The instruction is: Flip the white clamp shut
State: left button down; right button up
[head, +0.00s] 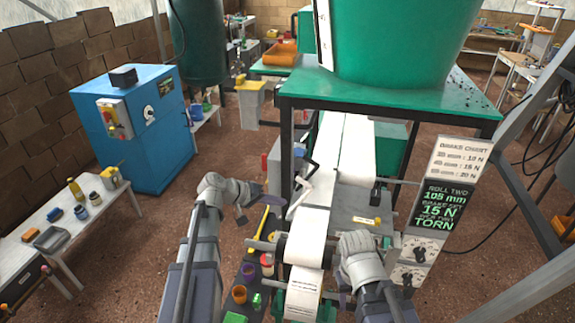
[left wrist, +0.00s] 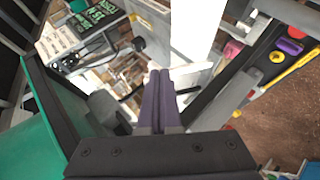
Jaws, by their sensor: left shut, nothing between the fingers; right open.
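The white clamp (head: 302,190) stands up at an angle at the left edge of the paper strip, raised in the head view. My left gripper (head: 268,200) is to the left of it, its fingers shut with nothing between them. In the left wrist view the closed dark fingers (left wrist: 157,78) point towards a pale bar beside the white strip; I cannot tell whether they touch it. My right gripper (head: 343,298) is low by the near end of the paper, open and partly hidden by its own wrist.
The white paper strip (head: 312,222) runs from under the green-topped table (head: 440,98) down over the rollers. A brake chart sign (head: 447,185) stands at the right. Coloured pots and tools lie on a narrow shelf (head: 248,270). A blue cabinet (head: 150,140) stands at the left.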

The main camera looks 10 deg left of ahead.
pick_arm(q)
jog(key=w+a+r+n+t+p, duration=0.1)
jog(key=w+a+r+n+t, duration=0.1)
jog(key=a+r, duration=0.5)
jog(key=shift+w+a+r+t+p, duration=0.25)
jog(key=shift+w+a+t+p, duration=0.15)
jog(key=shift+w+a+t, duration=0.5)
pick_arm(e)
notch_tip(320, 180, up, 3)
jog(key=shift+f, duration=0.1)
pick_arm(q)
jog(key=shift+s, duration=0.15)
jog(key=s+d+f+b+x, duration=0.1)
jog(key=b+x, duration=0.4)
jog(key=x, duration=0.7)
jog(key=shift+s+d+f+b, duration=0.2)
jog(key=shift+s+d+b, duration=0.1)
jog(key=shift+d, duration=0.35)
pick_arm(e)
jog(key=shift+f, duration=2.8)
pick_arm(q)
jog(key=shift+d, duration=0.1)
pick_arm(e)
jog(key=shift+r, duration=0.1)
